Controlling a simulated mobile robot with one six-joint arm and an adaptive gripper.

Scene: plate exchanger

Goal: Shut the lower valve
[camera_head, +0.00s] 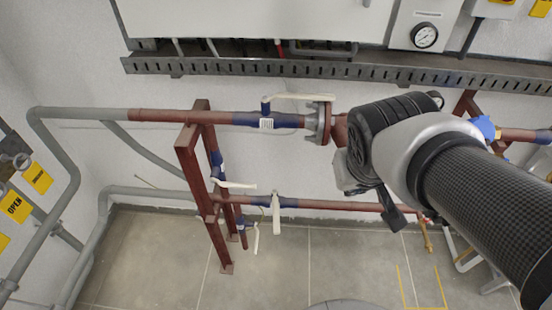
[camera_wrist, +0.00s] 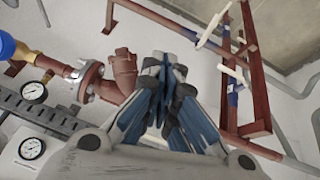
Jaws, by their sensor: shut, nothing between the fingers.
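The lower valve (camera_head: 278,202) is a blue-banded fitting on the lower red horizontal pipe in the head view. Its pale lever (camera_head: 276,217) hangs down, across the pipe. My gripper (camera_wrist: 165,65) is shut and empty in the wrist view, its blue-grey fingers together. In the head view my arm largely covers the gripper, to the right of the lower valve and apart from it. The wrist view also shows pale levers (camera_wrist: 213,27) beyond the fingers; I cannot tell which one belongs to the lower valve.
An upper valve (camera_head: 267,118) has its lever along the pipe, beside a flange (camera_head: 319,122). A red frame (camera_head: 190,160) with other levers (camera_head: 235,184) stands left of the lower valve. A slotted tray (camera_head: 230,67) runs above. The tiled floor (camera_head: 280,265) below is mostly clear.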

